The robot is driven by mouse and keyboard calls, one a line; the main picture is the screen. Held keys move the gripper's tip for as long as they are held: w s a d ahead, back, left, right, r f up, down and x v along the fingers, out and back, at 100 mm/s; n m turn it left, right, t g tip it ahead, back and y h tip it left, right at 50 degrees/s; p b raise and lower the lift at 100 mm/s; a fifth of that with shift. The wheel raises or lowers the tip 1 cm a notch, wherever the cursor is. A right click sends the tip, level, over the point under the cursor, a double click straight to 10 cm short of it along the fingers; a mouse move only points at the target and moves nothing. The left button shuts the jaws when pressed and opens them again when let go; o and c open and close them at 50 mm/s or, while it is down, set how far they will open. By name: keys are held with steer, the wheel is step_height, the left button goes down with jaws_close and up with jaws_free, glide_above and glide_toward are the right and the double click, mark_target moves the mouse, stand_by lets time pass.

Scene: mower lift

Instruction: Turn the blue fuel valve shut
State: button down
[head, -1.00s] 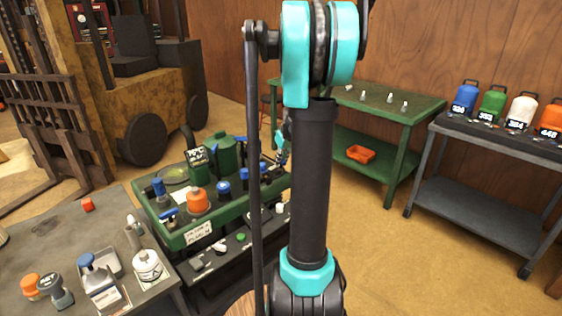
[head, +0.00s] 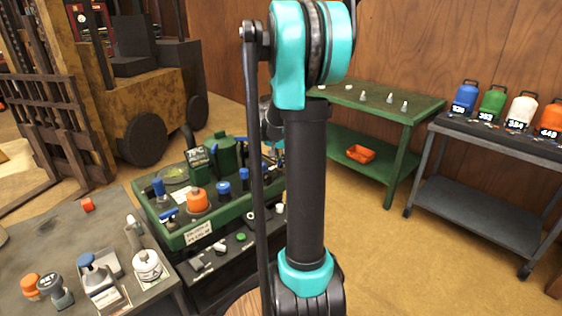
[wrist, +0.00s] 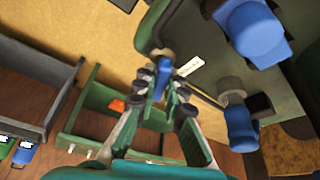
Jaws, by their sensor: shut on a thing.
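A blue valve handle (wrist: 163,68) shows in the wrist view near the rim of the green machine. My gripper (wrist: 164,92) has its two fingers on either side of the handle and is shut on it. The handle lies roughly in line with the fingers. In the head view my own arm hides the fingertips and the held handle. The green mower deck (head: 176,241) stands left of my arm there.
The deck carries an orange cap (head: 197,200), a blue knob (head: 223,188) and other blue-topped parts close together. In the wrist view a large blue cap (wrist: 260,38) and another blue part (wrist: 240,127) stand right of my gripper. A green table (head: 395,118) stands behind.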

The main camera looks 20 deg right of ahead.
steer(key=m+g, duration=0.1)
steer(key=m, duration=0.1)
steer(key=m+h, duration=0.1)
steer(key=m, duration=0.2)
steer(key=shift+g, duration=0.4)
stand_by(0.3)
steer(key=c, duration=1.6)
jaws_free()
steer(key=v, duration=1.2)
